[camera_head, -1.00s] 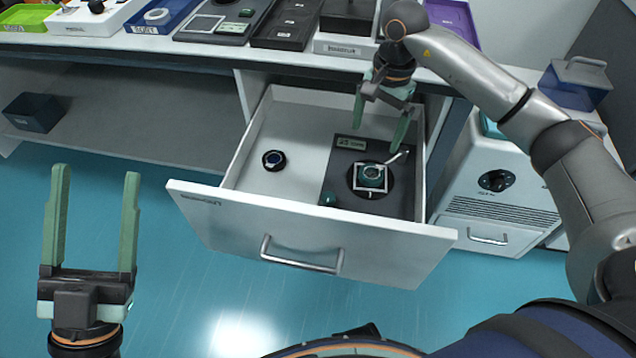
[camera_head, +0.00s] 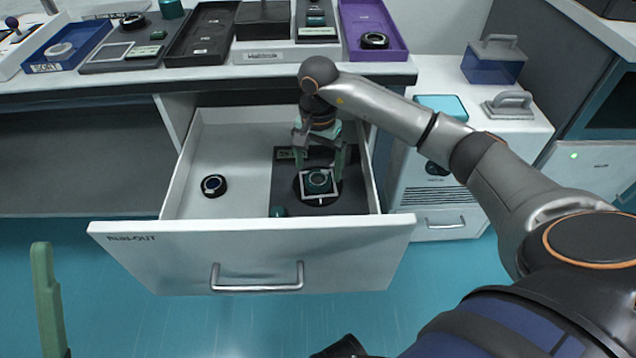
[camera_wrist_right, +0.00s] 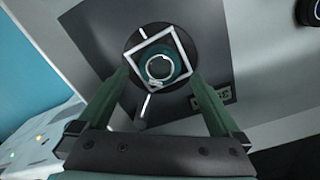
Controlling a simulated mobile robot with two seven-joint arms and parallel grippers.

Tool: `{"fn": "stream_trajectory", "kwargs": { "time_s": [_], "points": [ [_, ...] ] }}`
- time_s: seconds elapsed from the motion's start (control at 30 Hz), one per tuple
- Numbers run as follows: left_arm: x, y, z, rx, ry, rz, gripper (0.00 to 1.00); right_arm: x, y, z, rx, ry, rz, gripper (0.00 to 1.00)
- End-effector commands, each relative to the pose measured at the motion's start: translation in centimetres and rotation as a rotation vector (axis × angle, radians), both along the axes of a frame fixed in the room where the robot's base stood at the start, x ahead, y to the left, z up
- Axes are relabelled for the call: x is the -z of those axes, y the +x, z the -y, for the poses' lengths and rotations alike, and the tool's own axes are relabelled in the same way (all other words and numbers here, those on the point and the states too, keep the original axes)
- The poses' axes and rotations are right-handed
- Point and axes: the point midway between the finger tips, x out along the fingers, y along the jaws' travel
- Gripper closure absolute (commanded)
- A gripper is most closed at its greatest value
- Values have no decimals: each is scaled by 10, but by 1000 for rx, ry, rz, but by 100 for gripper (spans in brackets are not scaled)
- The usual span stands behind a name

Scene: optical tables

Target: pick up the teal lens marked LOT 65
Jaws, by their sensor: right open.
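A teal lens (camera_head: 319,181) sits inside a white square frame on a round black base, on the dark mat in the open drawer. It also shows in the right wrist view (camera_wrist_right: 159,68); its lot marking is too small to read. My right gripper (camera_head: 320,165) is open above the far side of the lens, fingers pointing down. In the right wrist view my right gripper (camera_wrist_right: 163,85) has its fingers apart, with the lens beyond and between them. My left gripper shows only one green finger (camera_head: 48,300) at the lower left; the rest is out of frame.
The white drawer (camera_head: 140,240) is pulled out below the bench. It holds a dark ring-shaped part (camera_head: 213,185) on the left and a small teal piece (camera_head: 278,211) near its front wall. Trays, including a purple tray (camera_head: 372,15), stand on the bench. A white cabinet (camera_head: 455,190) stands right.

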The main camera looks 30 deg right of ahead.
Motion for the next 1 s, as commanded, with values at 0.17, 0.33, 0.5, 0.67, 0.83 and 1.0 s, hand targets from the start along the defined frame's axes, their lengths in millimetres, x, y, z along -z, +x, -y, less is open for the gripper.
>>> {"fn": "stream_trajectory", "kwargs": {
  "time_s": [0.17,0.33,0.5,0.67,0.83,1.0],
  "points": [
    [13,1,1,10,-13,-14,31,29,-1,0,2,0,-1,0],
    [13,1,1,15,-9,-18,31,30,0,0,1,0,0,0],
    [13,1,2,18,-5,-17,31,30,0,0,1,0,0,11],
    [13,1,2,19,-3,-15,31,30,0,0,1,0,0,29],
    [13,0,2,19,-3,-13,31,30,0,0,1,0,0,48],
    [13,0,2,18,-2,-12,31,30,0,0,2,0,0,68]
  ]
}}
